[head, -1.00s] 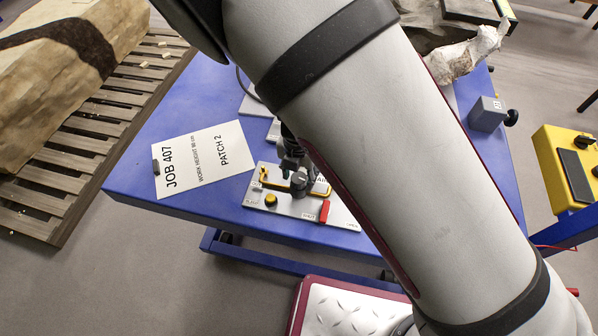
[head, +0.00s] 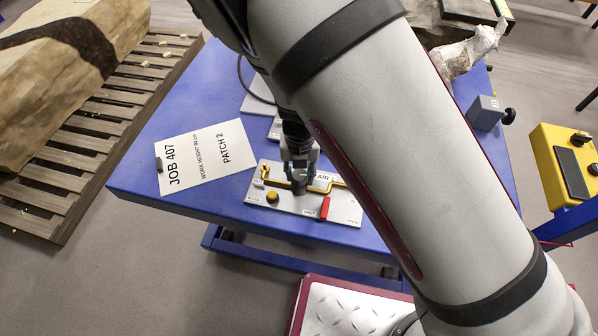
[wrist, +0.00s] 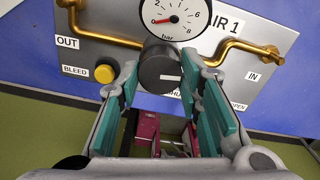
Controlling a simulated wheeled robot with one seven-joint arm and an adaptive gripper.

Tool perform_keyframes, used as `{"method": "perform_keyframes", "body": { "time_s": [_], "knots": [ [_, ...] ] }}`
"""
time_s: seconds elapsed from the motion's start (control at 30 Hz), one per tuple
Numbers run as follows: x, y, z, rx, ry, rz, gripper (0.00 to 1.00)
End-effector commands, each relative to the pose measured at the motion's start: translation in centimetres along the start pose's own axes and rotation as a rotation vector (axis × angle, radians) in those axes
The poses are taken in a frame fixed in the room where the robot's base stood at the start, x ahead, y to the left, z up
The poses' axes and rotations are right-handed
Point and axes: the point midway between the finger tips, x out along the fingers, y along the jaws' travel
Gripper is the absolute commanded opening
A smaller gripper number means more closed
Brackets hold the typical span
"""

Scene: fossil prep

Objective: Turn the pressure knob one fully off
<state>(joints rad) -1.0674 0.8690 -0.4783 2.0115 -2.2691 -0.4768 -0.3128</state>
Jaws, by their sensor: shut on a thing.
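The pressure knob (wrist: 160,70) is a dark grey round knob with a short white mark, on the AIR 1 panel (wrist: 105,52) below the gauge. In the wrist view, the mark lies roughly level, to the right of the knob's middle. My gripper (wrist: 163,76) has its teal-padded fingers on both sides of the knob and is shut on it. In the head view, my gripper (head: 300,180) is over the panel (head: 290,204) and mostly hides the knob. The gauge (wrist: 175,17) has a red needle near 0.
Brass pipes (wrist: 101,32) flank the gauge. A yellow BLEED button (wrist: 104,73) is left of the knob. A red lever (head: 325,207) is on the panel's lower part. A JOB 407 sheet (head: 205,160) lies left on the blue table (head: 150,193).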

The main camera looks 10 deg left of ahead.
Motion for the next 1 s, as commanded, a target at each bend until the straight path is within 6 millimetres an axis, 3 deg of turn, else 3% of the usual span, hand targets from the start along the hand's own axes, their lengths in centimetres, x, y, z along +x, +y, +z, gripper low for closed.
{"method": "perform_keyframes", "body": {
  "time_s": [1.0],
  "knots": [
    [-0.01, -0.07, 0.16, -0.965, -0.002, 0.0, 0.05]
  ]
}}
